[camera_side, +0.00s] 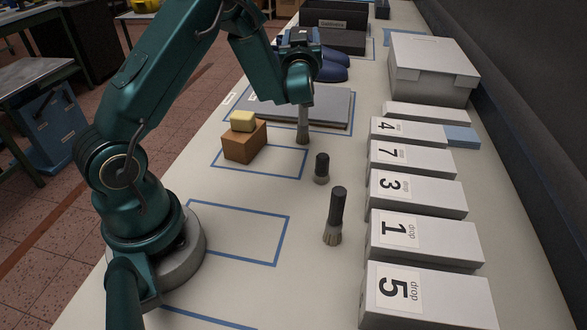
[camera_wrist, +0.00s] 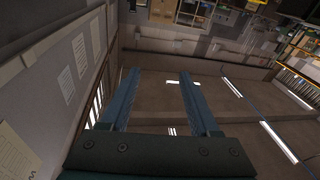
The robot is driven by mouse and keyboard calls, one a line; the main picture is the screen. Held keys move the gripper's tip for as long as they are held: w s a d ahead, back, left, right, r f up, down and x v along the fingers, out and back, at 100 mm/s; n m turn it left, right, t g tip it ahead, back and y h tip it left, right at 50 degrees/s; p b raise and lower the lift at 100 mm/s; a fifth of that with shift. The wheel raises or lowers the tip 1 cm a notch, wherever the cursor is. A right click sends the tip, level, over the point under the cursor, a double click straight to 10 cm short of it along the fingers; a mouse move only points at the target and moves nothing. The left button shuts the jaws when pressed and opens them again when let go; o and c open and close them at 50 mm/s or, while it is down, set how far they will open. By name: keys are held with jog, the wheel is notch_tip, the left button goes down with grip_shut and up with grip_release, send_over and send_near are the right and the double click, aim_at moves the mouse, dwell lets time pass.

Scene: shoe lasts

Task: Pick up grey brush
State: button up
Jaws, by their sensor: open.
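A grey brush (camera_side: 303,124) stands upright on the table near the grey flat slab, just below my wrist in the side view. Its top is partly hidden by the arm. My gripper (camera_side: 302,36) is above and behind it, pointing up and away from the table. In the wrist view my gripper (camera_wrist: 160,90) shows two blue fingers apart with nothing between them. Beyond them are walls and ceiling lights, and no brush is seen there.
Two dark-handled brushes, one short (camera_side: 321,166) and one tall (camera_side: 335,212), stand nearer the camera. A brown block (camera_side: 243,146) carries a yellow block (camera_side: 242,121). Numbered white boxes (camera_side: 412,185) line the right. Blue shoes (camera_side: 332,66) lie behind my wrist.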

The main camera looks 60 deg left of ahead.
aim_at(303, 120)
jog(key=s+d+f+m+t+h, duration=0.4)
jog(key=s+d+f+m+h, duration=0.15)
jog(key=d+f, duration=0.45)
jog(key=shift+w+a+f, duration=0.25)
jog(key=shift+w+a, duration=0.3)
jog(key=shift+a, duration=0.1)
jog(key=shift+w+a+f, duration=0.2)
jog(key=shift+w+a, duration=0.4)
jog(key=shift+w+a+f, duration=0.25)
jog(key=shift+w+a, duration=0.3)
jog(key=shift+a, duration=0.1)
grip_shut()
